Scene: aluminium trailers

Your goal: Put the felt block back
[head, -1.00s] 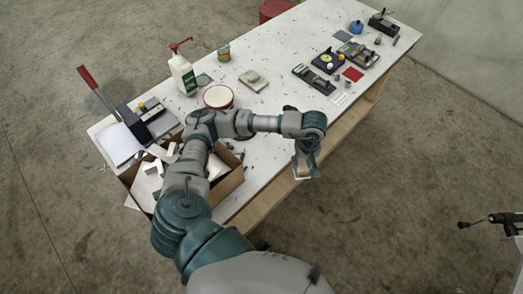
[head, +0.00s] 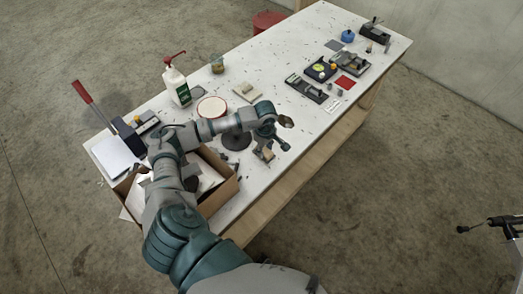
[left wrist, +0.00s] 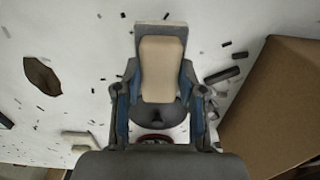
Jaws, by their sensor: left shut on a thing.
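My left gripper (head: 265,152) is above the near long edge of the white table, right of the cardboard box. It is shut on the felt block (left wrist: 160,70), a small block with a beige face and a grey edge, between its two fingers in the left wrist view. In the head view the block shows only as a small tan patch, and a clear gap to the table cannot be told. My right gripper is not in view.
The cardboard box (head: 222,192) with white pieces stands at the near left. A red-rimmed round tub (head: 211,107), a pump bottle (head: 177,86) and a pale block (head: 247,92) lie beyond my arm.

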